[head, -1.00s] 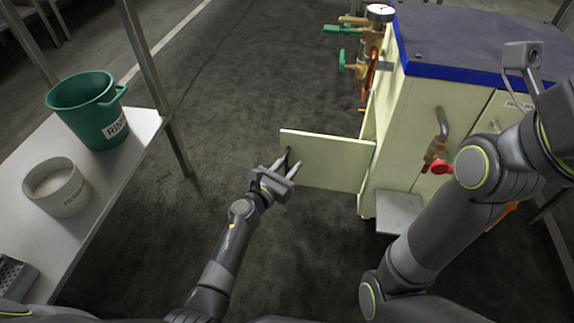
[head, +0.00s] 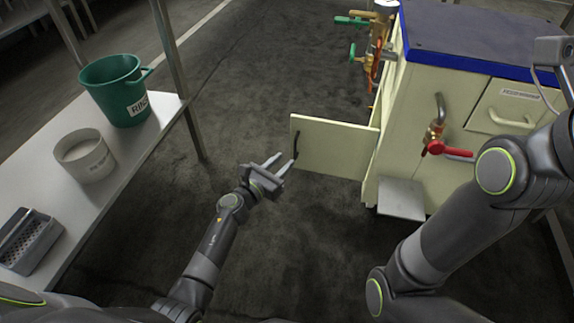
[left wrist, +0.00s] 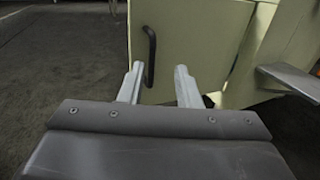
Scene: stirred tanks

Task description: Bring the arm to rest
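My left gripper (head: 277,164) is open and empty, just short of the open cream door (head: 335,150) of the cabinet. The door's black handle (head: 296,145) is near the fingertips. In the left wrist view the handle (left wrist: 150,55) stands just beyond the two parted fingers (left wrist: 158,82), and the fingers are not closed on it. My right arm crosses the right side of the head view, and its gripper is out of the frame.
The cream cabinet (head: 412,145) has a blue-edged top, a red-handled tap (head: 436,148) and a small shelf (head: 402,198). At left, a white table (head: 130,165) holds a green bucket (head: 112,95), a white tub (head: 85,158) and a grey basket (head: 28,240). Dark floor lies between.

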